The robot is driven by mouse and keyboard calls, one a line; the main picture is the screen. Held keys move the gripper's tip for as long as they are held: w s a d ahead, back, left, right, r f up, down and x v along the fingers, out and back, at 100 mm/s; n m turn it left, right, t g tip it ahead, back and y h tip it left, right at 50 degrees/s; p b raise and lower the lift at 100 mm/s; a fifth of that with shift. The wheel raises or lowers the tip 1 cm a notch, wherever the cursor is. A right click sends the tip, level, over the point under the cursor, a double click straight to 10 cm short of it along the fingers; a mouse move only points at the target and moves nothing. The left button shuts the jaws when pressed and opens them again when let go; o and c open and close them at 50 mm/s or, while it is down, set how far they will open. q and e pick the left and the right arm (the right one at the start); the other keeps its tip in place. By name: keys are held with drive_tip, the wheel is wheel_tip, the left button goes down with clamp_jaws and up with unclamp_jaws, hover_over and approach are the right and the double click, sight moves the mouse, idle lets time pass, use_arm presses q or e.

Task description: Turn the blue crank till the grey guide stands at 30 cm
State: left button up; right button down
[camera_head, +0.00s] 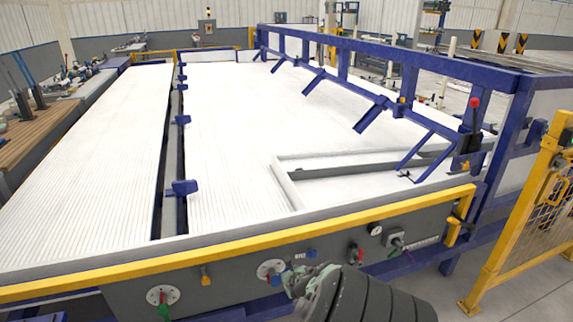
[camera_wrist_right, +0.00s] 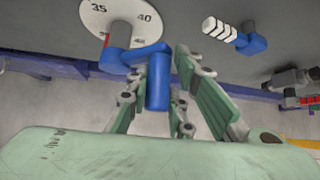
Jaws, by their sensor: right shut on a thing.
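The blue crank (camera_head: 274,279) is on the dark grey front panel, on a white round dial (camera_head: 263,268). In the right wrist view the crank (camera_wrist_right: 122,60) hangs below the dial (camera_wrist_right: 105,14), which shows 35 and 40; other figures are partly covered. My right gripper (camera_head: 292,284) is shut on the crank's handle, with the green-padded fingers (camera_wrist_right: 159,90) on either side of it. A pale grey bar (camera_head: 288,185) lies on the white ribbed table; I cannot tell if it is the guide, nor its position in cm. My left gripper is not in view.
A yellow rail (camera_head: 230,249) runs above the panel. A green lever (camera_head: 163,307) is at left. A blue frame (camera_head: 400,56) and yellow fence (camera_head: 530,215) stand at right.

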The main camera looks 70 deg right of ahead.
drive_tip(key=shift+w+a+f, duration=0.1)
drive_tip(key=shift+w+a, duration=0.2)
drive_tip(key=shift+w, duration=0.05)
drive_tip(key=c, duration=1.6)
unclamp_jaws()
drive_tip(key=shift+a, duration=0.1)
drive_tip(key=shift+s+d, duration=0.2)
drive_tip(key=shift+d, duration=0.05)
drive_tip(key=shift+r, duration=0.2)
